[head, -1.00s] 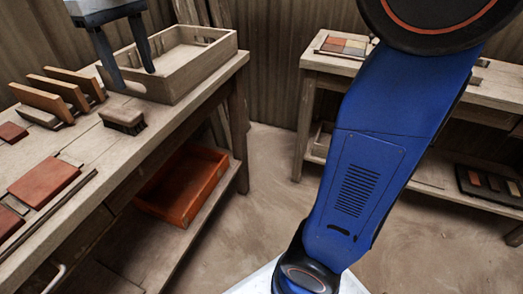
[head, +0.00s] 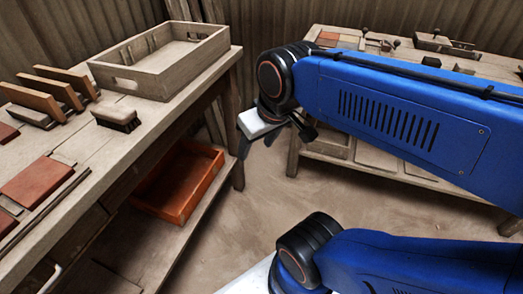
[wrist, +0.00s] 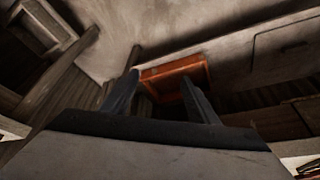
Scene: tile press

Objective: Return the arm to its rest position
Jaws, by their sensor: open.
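My gripper (head: 257,146) is in the middle of the head view, past the end of the left workbench and above the floor. Its two dark fingers point down, apart, with nothing between them. In the wrist view the open fingers (wrist: 160,88) show against the orange tray below. My blue arm is folded, with the forearm reaching in from the right of the head view and a lower link below it.
The left workbench (head: 98,148) carries a wooden crate (head: 165,78), a brush (head: 117,117), racked boards and red tiles. An orange tray (head: 180,182) sits on its lower shelf. A second table (head: 310,75) stands behind my arm. Bare floor (head: 245,215) lies between.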

